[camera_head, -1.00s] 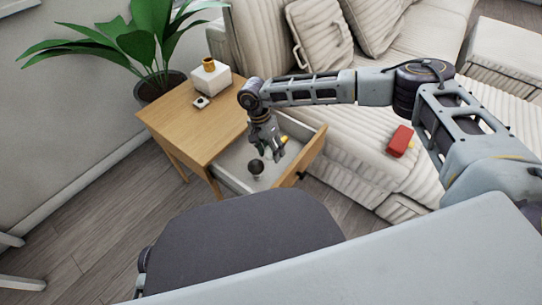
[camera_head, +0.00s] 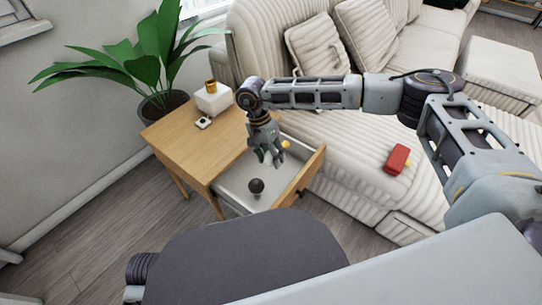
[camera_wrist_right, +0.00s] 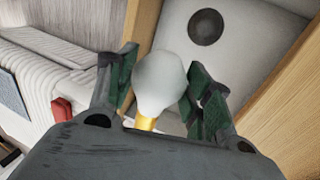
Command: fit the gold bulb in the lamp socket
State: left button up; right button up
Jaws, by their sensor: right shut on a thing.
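My right gripper (camera_head: 271,158) points down over the open drawer of the wooden side table. In the right wrist view the gripper (camera_wrist_right: 160,92) is shut on the gold bulb (camera_wrist_right: 160,82), with white glass between its green-padded fingers and the gold base (camera_wrist_right: 146,123) nearer the palm. In the head view the fingers mostly hide the bulb. The lamp socket is a gold cylinder (camera_head: 211,86) on a white block (camera_head: 213,98), upright on the tabletop, left of the gripper and apart from it. My left gripper is out of view.
A dark round bulb (camera_head: 256,186) stands in the drawer (camera_head: 232,187), also seen in the wrist view (camera_wrist_right: 205,27). A small white switch-like piece (camera_head: 203,123) lies before the lamp block. A plant (camera_head: 150,60) stands behind the table. A red object (camera_head: 397,159) lies on the sofa.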

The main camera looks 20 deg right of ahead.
dwell(0.6)
jog(key=n, duration=0.2)
jog(key=n+t, duration=0.1)
jog(key=n, duration=0.1)
jog(key=n+h, duration=0.1)
jog(key=shift+d+n, duration=0.25)
jog(key=shift+n, duration=0.15)
jog(key=shift+s+a+r+n+t, duration=0.2)
jog(key=shift+a+n+t, duration=0.25)
jog(key=shift+n, duration=0.55)
jog(key=a+r+n, duration=0.2)
jog(key=a+r, duration=0.3)
jog(key=a, duration=0.1)
jog(key=shift+w+n+t, duration=0.3)
jog(key=shift+w+t, duration=0.05)
jog(key=shift+w, duration=0.05)
